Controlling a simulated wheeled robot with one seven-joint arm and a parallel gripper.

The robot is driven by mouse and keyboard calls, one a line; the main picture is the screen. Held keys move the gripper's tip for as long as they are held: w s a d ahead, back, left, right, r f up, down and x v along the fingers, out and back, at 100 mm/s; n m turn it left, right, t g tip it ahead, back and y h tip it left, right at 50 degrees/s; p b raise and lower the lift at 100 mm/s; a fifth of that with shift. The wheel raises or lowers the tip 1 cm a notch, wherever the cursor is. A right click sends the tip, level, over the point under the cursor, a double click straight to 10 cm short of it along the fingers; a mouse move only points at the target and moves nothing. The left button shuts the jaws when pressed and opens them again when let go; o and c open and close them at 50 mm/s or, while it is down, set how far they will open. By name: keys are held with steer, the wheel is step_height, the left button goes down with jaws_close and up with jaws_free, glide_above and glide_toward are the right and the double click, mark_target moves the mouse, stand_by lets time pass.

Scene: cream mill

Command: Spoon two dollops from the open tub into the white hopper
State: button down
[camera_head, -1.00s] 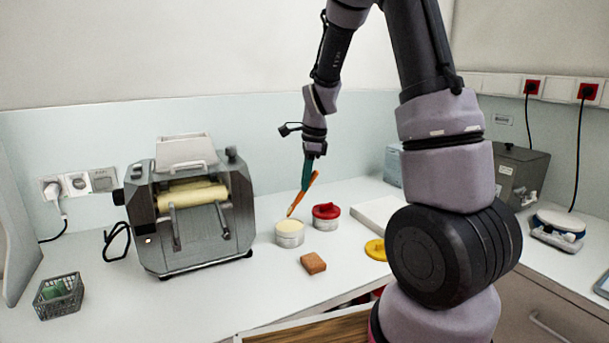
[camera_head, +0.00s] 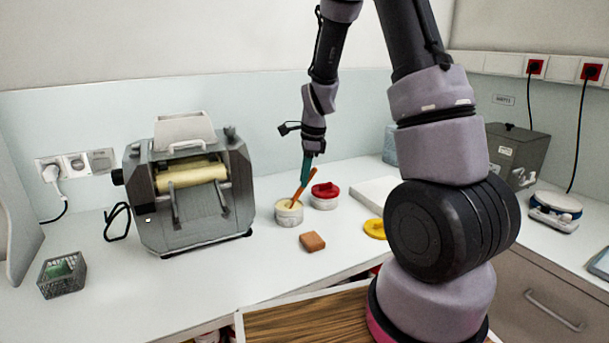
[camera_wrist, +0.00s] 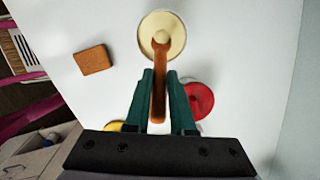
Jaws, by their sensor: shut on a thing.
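The open tub (camera_head: 289,217) stands on the counter, a white pot with cream-coloured content; from above it shows in the wrist view (camera_wrist: 148,38). My gripper (camera_head: 305,172) is above it and slightly right, shut on an orange-brown spoon (camera_head: 297,194). In the wrist view the spoon (camera_wrist: 160,85) is between the green fingers, its head over or in the cream; I cannot tell how deep. The white hopper (camera_head: 185,133) tops the grey roller mill (camera_head: 187,205) to the left. The hopper's inside is hidden.
A red-lidded tub (camera_head: 325,196) stands close right of the open tub. A brown block (camera_head: 312,242) lies in front, a yellow lid (camera_head: 375,228) to the right. A wire basket (camera_head: 62,274) sits at far left. Counter between mill and tub is clear.

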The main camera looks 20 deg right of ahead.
steer(key=shift+r, duration=2.9)
